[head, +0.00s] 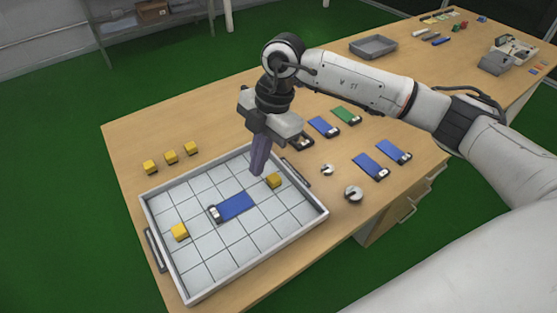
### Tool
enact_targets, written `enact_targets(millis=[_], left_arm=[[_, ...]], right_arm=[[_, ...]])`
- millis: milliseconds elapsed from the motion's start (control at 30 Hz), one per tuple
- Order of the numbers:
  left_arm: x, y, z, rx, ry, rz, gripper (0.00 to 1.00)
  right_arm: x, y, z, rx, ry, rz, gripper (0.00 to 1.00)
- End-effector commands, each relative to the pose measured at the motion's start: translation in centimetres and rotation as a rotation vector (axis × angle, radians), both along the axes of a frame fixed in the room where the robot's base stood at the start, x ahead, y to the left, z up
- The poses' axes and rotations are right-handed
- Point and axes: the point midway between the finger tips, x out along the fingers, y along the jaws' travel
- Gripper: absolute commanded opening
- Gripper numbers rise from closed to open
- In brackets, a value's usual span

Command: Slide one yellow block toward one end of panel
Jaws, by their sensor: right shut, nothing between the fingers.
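A blue panel (236,206) with a white and dark end piece at its left lies in the middle of a grey gridded tray (206,270). One yellow block (179,232) sits in the tray to the lower left of the panel, apart from it. Another yellow block (273,181) sits in the tray to the right of the panel, also apart. My right gripper (258,172) points down over the tray's upper right part, between the panel and the right block. Its fingers are shut and empty. Whether the fingertips touch the tray floor is unclear. My left gripper is not in view.
Three yellow blocks (171,157) stand on the table behind the tray. Blue panels (370,166), a green one (345,115) and small round metal parts (353,194) lie to the right. A grey bin (373,46) stands farther back. The tray's walls are raised.

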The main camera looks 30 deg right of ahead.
Motion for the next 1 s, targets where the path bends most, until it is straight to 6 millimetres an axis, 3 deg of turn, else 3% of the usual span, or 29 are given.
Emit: enact_targets(millis=[33,100,200,367,700,1000], left_arm=[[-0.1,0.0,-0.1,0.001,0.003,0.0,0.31],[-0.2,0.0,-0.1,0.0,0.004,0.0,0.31],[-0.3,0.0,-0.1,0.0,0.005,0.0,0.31],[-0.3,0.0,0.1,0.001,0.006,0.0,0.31],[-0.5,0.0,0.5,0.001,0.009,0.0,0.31],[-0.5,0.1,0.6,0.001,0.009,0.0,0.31]], right_arm=[[0.6,-2.8,0.5,-0.091,0.007,-0.059,0.0],[0.9,-5.4,1.0,-0.179,0.019,-0.119,0.0],[1.0,-7.2,1.2,-0.241,0.028,-0.165,0.0],[0.9,-7.6,-0.6,-0.253,0.034,-0.175,0.0],[0.9,-7.4,-6.5,-0.249,0.033,-0.171,0.0],[1.0,-7.4,-8.5,-0.247,0.03,-0.17,0.0]])
